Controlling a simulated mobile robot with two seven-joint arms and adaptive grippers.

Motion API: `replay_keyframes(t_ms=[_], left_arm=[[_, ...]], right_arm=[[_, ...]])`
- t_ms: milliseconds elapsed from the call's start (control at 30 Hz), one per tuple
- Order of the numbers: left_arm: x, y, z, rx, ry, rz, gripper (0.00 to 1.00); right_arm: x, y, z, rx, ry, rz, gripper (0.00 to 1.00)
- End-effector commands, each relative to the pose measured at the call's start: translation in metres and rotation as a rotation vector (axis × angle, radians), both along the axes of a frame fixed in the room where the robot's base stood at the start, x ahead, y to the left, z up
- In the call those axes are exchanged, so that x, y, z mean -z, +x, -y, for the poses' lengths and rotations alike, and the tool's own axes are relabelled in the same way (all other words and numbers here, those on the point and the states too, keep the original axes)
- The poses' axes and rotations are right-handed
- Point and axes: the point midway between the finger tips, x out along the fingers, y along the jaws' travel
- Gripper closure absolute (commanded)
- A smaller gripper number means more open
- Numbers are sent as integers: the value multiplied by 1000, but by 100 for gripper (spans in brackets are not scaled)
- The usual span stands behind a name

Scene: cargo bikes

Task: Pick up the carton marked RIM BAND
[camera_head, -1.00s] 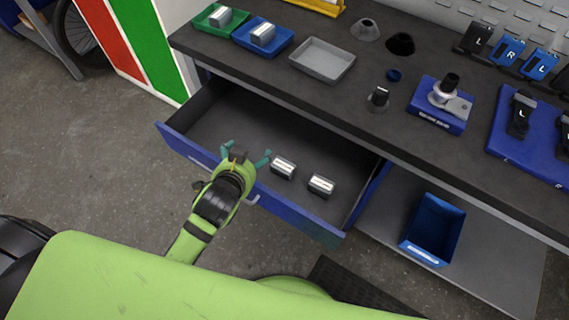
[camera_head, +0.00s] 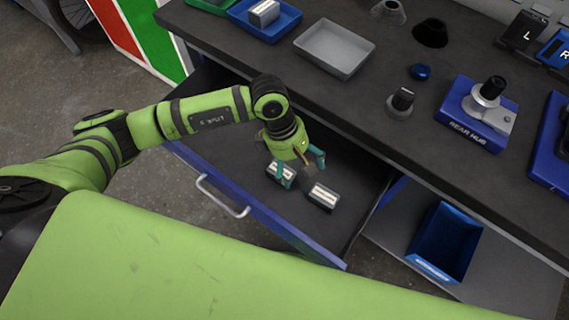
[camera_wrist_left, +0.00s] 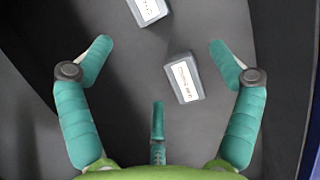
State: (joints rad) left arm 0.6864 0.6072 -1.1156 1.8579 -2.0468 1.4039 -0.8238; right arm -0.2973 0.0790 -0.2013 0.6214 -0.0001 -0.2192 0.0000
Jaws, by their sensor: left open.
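Two small grey cartons with white labels lie in the open drawer (camera_head: 225,150). One carton (camera_head: 281,171) is on the left and the other carton (camera_head: 323,196) is on the right. Their lettering is too small to read surely, so I cannot tell which is marked RIM BAND. My left gripper (camera_head: 303,169) is open and empty above them, pointing down into the drawer. In the left wrist view, one carton (camera_wrist_left: 184,79) lies ahead between the spread teal fingers, untouched. The other carton (camera_wrist_left: 147,10) is cut by the top edge. My right gripper is not in view.
The workbench top overhangs the drawer. On it are an empty grey tray (camera_head: 335,48), a blue tray (camera_head: 286,29) holding a similar carton, and a blue REAR HUB stand (camera_head: 468,133). A blue bin (camera_head: 443,243) sits on the lower shelf at right.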

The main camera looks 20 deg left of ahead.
Motion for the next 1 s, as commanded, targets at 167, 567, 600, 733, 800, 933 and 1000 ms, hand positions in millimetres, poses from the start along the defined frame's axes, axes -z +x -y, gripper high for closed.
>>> replay_keyframes(t_ms=[167,567,600,733,800,933,1000], left_arm=[[13,14,-44,49,189,47,9],[63,13,-44,51,199,44,9],[68,13,-43,52,198,45,9],[79,13,-42,51,198,47,9],[80,13,-42,52,198,48,9],[80,13,-42,52,197,48,9],[80,13,-42,52,197,48,21]], right_arm=[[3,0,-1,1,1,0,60],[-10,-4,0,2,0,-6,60],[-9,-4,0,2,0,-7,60],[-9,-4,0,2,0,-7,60],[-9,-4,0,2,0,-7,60],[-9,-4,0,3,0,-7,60],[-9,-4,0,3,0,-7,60]])
